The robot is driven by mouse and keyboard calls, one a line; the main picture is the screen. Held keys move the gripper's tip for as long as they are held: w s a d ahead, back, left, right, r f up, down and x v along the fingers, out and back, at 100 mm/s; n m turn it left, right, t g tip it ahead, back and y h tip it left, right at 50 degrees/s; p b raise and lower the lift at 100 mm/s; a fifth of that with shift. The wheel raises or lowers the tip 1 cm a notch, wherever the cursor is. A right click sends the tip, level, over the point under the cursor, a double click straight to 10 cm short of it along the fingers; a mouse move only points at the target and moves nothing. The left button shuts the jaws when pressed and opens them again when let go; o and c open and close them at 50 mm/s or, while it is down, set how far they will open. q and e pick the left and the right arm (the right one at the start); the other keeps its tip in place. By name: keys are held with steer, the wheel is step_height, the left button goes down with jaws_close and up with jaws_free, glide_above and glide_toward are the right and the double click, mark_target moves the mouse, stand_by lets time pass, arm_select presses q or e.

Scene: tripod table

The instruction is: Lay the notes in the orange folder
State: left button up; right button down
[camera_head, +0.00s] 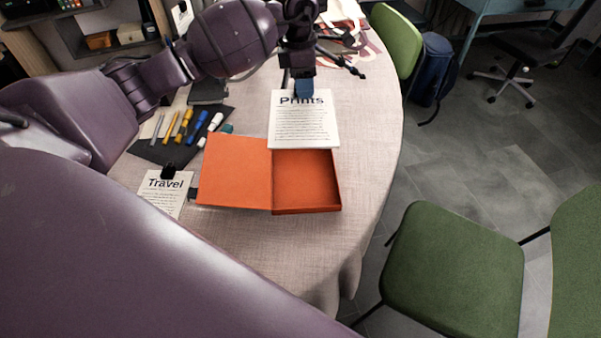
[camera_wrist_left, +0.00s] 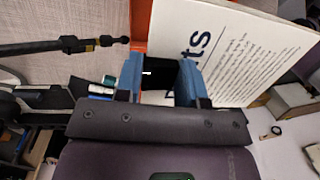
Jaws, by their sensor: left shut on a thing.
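The orange folder lies open on the table, its flat cover to the left and its shallow tray (camera_head: 307,190) to the right. My left gripper (camera_head: 303,90) is shut on the notes headed "Prints" (camera_head: 303,125), at their top edge. The sheet overlaps the far part of the tray in the head view; I cannot tell its height above it. In the left wrist view the blue fingertips (camera_wrist_left: 160,80) grip a dark piece at the edge of the notes (camera_wrist_left: 245,50). Notes headed "Travel" (camera_head: 163,190), with a black clip, lie left of the folder. My right gripper is not in view.
A dark mat (camera_head: 155,150) with several pens and markers lies left of the folder. Papers and a black tripod-like thing (camera_head: 345,65) are at the back. Green chairs (camera_head: 450,265) stand beyond the table's right edge. The table in front of the folder is clear.

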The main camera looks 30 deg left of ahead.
arm_select(q)
steer(key=shift+d, duration=0.1)
steer(key=shift+f, duration=0.2)
steer(key=b, duration=0.2)
glide_above(305, 154)
steer(key=shift+n, duration=0.3)
steer(key=f, duration=1.4)
steer(key=shift+a+f, duration=0.25)
steer(key=shift+f, duration=0.65)
step_height(305, 154, down, 3)
steer(key=shift+f+b, duration=0.2)
steer(key=shift+b, duration=0.15)
steer(key=shift+f, duration=0.3)
